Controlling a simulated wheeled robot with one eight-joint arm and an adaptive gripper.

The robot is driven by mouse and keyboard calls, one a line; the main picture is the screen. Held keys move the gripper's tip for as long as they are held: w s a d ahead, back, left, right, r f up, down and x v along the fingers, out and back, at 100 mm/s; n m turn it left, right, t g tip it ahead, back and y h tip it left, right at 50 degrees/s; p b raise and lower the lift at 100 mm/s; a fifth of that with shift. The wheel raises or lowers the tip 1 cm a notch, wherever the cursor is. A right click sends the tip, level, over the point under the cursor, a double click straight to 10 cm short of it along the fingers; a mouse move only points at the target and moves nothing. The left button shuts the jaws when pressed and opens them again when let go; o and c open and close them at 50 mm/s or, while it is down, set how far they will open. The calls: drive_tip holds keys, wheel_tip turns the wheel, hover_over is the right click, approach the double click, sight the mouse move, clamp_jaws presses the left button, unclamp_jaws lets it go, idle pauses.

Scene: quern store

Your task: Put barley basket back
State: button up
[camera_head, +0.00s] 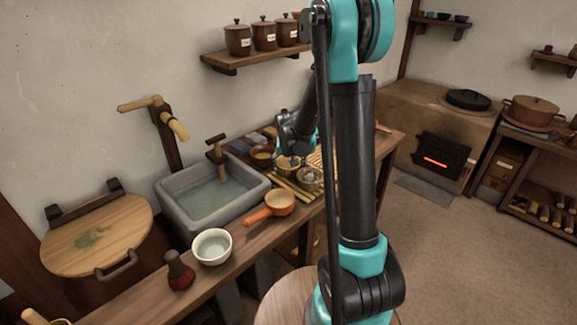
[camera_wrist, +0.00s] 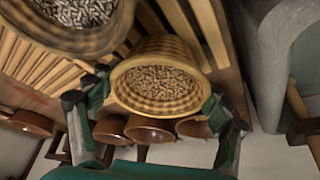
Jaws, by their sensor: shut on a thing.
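A small woven basket of tan grain, which I take to be the barley basket (camera_wrist: 160,52), sits between the fingers of my gripper (camera_wrist: 156,98) in the wrist view. The fingers are shut on its two sides. In the head view the basket (camera_head: 287,170) is small, under my gripper (camera_head: 290,157) on the counter beyond the sink. I cannot tell whether it touches the slats below. A second basket (camera_wrist: 118,38) of darker, greyish seeds is close beside it; it also shows in the head view (camera_head: 309,187).
Light wooden slats (camera_head: 290,192) lie by the baskets. A stone sink (camera_head: 180,190), an orange-handled pan (camera_head: 279,203), a white bowl (camera_head: 212,260) and a dark red jug (camera_head: 179,275) are nearby. Brown bowls (camera_wrist: 150,132) show behind the basket in the wrist view.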

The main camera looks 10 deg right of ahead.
drive_tip(key=o, duration=1.4)
drive_tip(key=shift+f, duration=0.1)
drive_tip(key=d+v, duration=0.1)
drive_tip(key=v, duration=1.1)
drive_tip(key=s+d+f+n, duration=0.1)
drive_tip(key=s+f, duration=0.3)
drive_tip(key=s, duration=0.9)
drive_tip(key=s+d+f, duration=0.2)
drive_tip(key=s+f, duration=0.2)
drive_tip(key=s, duration=0.8)
drive_tip(key=shift+s+d+f+n+y, duration=0.15)
drive_tip(key=shift+s+d+n+y, duration=0.2)
drive_tip(key=shift+d+n+y, duration=0.05)
